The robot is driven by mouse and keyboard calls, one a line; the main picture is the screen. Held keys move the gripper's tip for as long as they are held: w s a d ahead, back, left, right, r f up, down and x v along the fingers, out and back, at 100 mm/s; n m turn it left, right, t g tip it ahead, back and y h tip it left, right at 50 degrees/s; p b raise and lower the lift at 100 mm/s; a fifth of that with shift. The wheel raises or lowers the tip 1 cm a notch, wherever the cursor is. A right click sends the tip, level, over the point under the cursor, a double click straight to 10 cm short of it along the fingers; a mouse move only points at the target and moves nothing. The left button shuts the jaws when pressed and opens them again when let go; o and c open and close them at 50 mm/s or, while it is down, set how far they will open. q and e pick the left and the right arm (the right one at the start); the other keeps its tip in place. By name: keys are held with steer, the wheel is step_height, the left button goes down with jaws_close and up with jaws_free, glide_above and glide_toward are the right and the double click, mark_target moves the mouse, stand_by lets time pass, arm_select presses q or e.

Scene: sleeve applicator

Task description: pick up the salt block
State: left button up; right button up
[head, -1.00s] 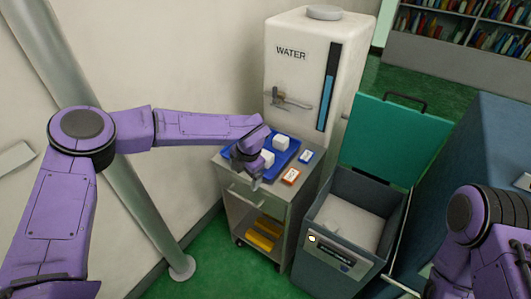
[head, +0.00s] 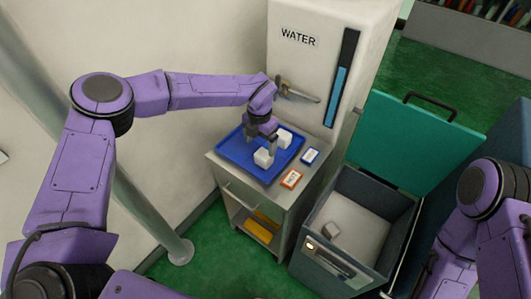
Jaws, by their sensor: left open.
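Two white blocks sit on the blue tray (head: 233,150) on top of the cart: a nearer one (head: 263,158) and one behind it to the right (head: 284,140). I cannot tell from their look which is the salt block. My left gripper (head: 262,133) is open, fingers pointing down, over the tray just behind the nearer block. It appears to hold nothing. My right arm shows at the right edge, but its gripper is out of view.
An orange-edged card (head: 291,179) and a blue-edged card (head: 311,156) lie on the cart (head: 270,195). A white water tank (head: 298,75) stands behind.

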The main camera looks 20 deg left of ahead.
mark_target(264, 153)
arm_select(q)
steer(key=f+p, duration=0.1)
steer(key=f, duration=0.3)
steer(key=d+f+p, duration=0.1)
steer(key=f, duration=0.1)
steer(key=shift+w+p, duration=0.35)
steer(key=shift+f, duration=0.35)
steer(key=shift+s, duration=0.1)
steer(key=c, duration=1.2)
